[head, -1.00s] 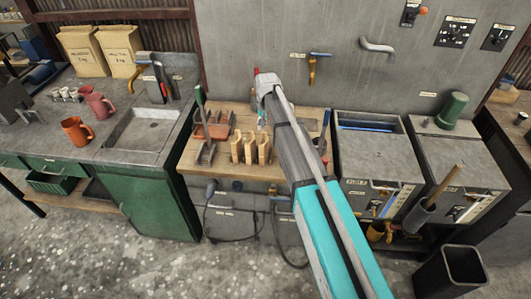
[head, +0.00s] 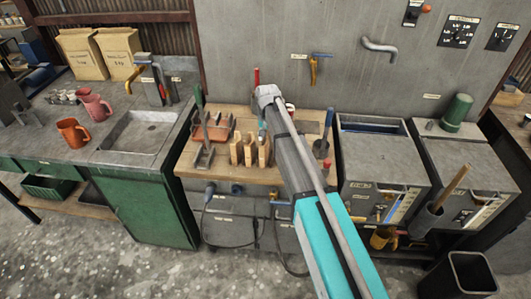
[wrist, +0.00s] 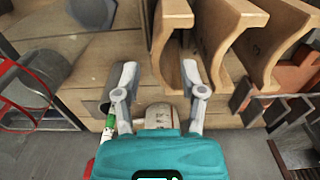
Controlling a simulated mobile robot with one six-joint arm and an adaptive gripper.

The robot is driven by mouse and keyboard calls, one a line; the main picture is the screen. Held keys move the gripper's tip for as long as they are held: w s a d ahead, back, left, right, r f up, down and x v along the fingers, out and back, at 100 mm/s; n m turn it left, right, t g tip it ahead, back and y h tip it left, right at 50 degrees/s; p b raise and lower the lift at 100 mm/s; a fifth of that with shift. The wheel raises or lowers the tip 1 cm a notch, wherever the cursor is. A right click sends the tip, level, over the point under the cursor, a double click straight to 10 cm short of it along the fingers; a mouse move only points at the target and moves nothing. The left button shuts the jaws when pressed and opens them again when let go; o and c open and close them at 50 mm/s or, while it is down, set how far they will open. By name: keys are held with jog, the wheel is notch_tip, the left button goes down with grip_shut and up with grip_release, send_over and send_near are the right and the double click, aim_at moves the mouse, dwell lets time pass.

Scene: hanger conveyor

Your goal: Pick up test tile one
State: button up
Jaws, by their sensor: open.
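Several tan, arch-shaped pieces, which look like the test tiles, stand in a row on the wooden bench. In the wrist view these are a left tile (wrist: 178,18), a middle tile (wrist: 238,40) and a right tile (wrist: 290,25). The row also shows in the head view, with its front tile (head: 250,151). The markings are too unclear to tell which is number one. My gripper (wrist: 160,75) is open, its fingers to either side of the left tile's near leg in the picture. Contact cannot be told. In the head view my arm hides the fingers.
Reddish-brown pieces in a rack (head: 211,134) stand left of the row. A blue-handled tool (head: 323,140) stands right of my arm. A small green-and-white item (wrist: 108,125) is by my left finger. A sink (head: 140,132) lies left, grey lidded bins (head: 385,160) right.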

aim_at(267, 146)
jog(key=shift+d+f+b, duration=0.2)
jog(key=shift+f+b, duration=2.4)
jog(key=shift+b, duration=0.05)
grip_shut()
